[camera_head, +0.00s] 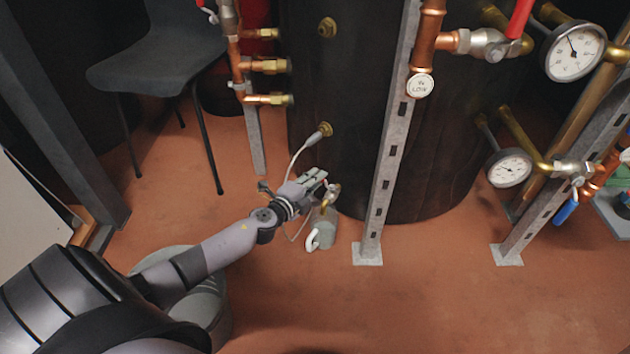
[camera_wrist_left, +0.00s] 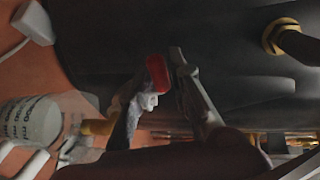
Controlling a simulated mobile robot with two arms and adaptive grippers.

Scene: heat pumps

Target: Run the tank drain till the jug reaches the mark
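The tank (camera_head: 345,90) is a large dark cylinder. The drain valve (camera_head: 328,205) sits low at its front, partly hidden by my left gripper. A small grey jug (camera_head: 324,232) with a white handle stands on the floor below it. In the left wrist view the jug (camera_wrist_left: 32,120) shows sideways at the left edge, with printed markings; its liquid level cannot be read. A red lever end (camera_wrist_left: 157,72) appears between the fingers. My left gripper (camera_head: 318,180) is at the valve, fingers apart, also seen in the left wrist view (camera_wrist_left: 166,85). My right gripper is out of view.
A metal post (camera_head: 385,170) stands right of the jug. Copper pipes and gauges (camera_head: 574,50) are further right. A grey cable runs from the tank fitting (camera_head: 324,130) near my gripper. A dark chair (camera_head: 160,55) stands back left.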

